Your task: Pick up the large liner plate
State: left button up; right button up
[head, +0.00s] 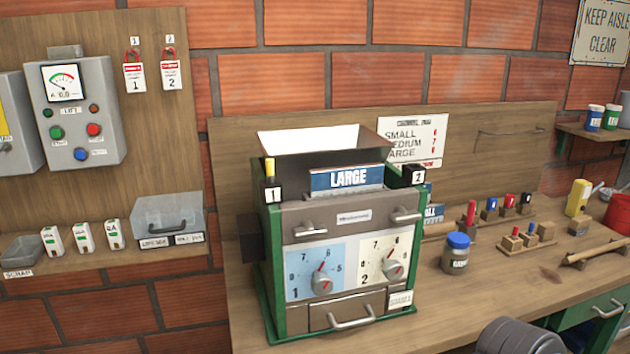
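Neither of my grippers shows in the head view.
Numbered black blocks with 1 (273,194) and 2 (415,176) flank the plate. A blue-lidded jar (457,254) and coloured pegs in wooden blocks (525,238) occupy the bench (420,315).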

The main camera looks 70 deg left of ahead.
aim_at(348, 179)
jog(key=k+j, duration=1.05)
jog(key=k, duration=0.2)
